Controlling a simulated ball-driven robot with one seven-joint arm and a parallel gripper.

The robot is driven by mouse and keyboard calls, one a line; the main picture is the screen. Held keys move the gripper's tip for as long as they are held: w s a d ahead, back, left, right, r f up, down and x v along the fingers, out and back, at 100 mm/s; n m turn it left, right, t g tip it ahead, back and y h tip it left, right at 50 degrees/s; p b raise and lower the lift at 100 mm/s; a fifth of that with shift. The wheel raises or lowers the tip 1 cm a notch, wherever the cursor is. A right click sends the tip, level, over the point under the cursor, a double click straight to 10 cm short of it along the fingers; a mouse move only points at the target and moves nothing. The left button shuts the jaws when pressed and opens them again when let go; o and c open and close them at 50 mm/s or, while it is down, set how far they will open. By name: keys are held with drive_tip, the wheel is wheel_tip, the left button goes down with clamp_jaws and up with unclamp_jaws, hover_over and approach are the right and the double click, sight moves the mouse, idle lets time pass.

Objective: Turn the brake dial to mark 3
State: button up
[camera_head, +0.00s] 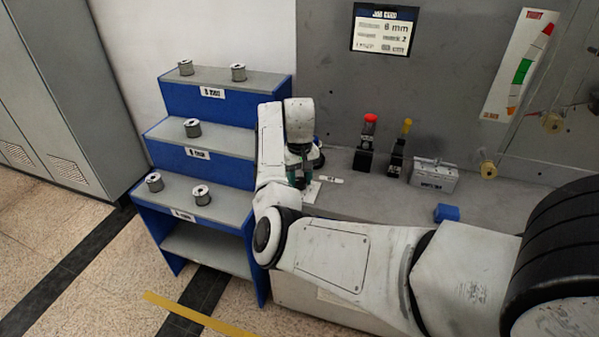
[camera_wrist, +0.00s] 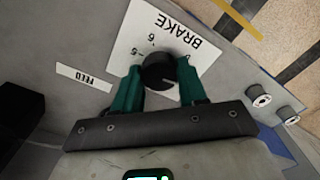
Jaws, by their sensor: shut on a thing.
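The brake dial (camera_wrist: 158,72) is a round black knob on a white plate (camera_wrist: 150,28) printed BRAKE, with some numbers around it; the wrist view shows the plate upside down. My gripper (camera_wrist: 160,84) has its two green fingers on either side of the knob, shut on it. In the head view my gripper (camera_head: 301,178) points down at the left end of the grey bench, and the dial is hidden behind the fingers. Part of the white plate (camera_head: 311,192) shows beside them. I cannot tell which mark the dial points to.
A blue stepped rack (camera_head: 205,110) with several metal spools stands left of the bench. A FEED label (camera_wrist: 84,77) lies beside the plate.

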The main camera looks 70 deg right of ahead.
drive_tip(key=m+p, duration=0.2)
drive_tip(key=m, duration=0.2)
drive_tip(key=shift+r+m, duration=0.1)
drive_tip(key=shift+m, duration=0.2)
drive_tip(key=m+p, duration=0.1)
drive_tip(key=m, duration=0.3)
drive_tip(key=shift+m, duration=0.3)
drive_tip(key=m+p, duration=0.1)
drive_tip(key=m, duration=0.4)
drive_tip(key=shift+s, duration=0.1)
drive_tip(key=m, duration=0.4)
drive_tip(key=shift+m, duration=0.6)
drive_tip(key=o, duration=1.1)
drive_tip(key=shift+c, duration=0.2)
